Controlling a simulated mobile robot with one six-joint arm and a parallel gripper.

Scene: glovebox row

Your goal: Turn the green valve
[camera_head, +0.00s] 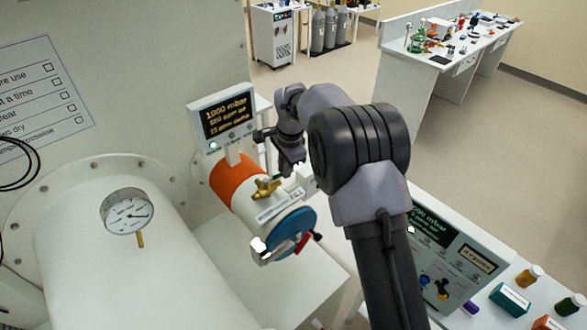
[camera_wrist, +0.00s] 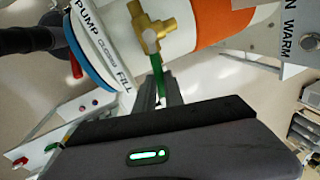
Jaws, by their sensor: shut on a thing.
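The green valve has a brass body (camera_wrist: 152,25) and a narrow green lever (camera_wrist: 157,70), seen at the top centre of the wrist view. In the head view its brass body (camera_head: 265,188) sits on the white cylinder with the orange band. My gripper (camera_wrist: 160,92) is shut on the green lever, with its fingers on either side of the lever's end. In the head view my gripper (camera_head: 287,165) is just behind and to the right of the brass body; the lever is mostly hidden there. A label (camera_wrist: 102,46) beside the valve reads PUMP, CLOSED, FILL.
The cylinder's blue end door (camera_head: 290,235) with a red handle is close by. A display box (camera_head: 223,118) reading 1000 mbar stands just behind the valve. A large flanged white vessel with a gauge (camera_head: 128,212) is at left. A control panel (camera_head: 455,255) and small containers are at lower right.

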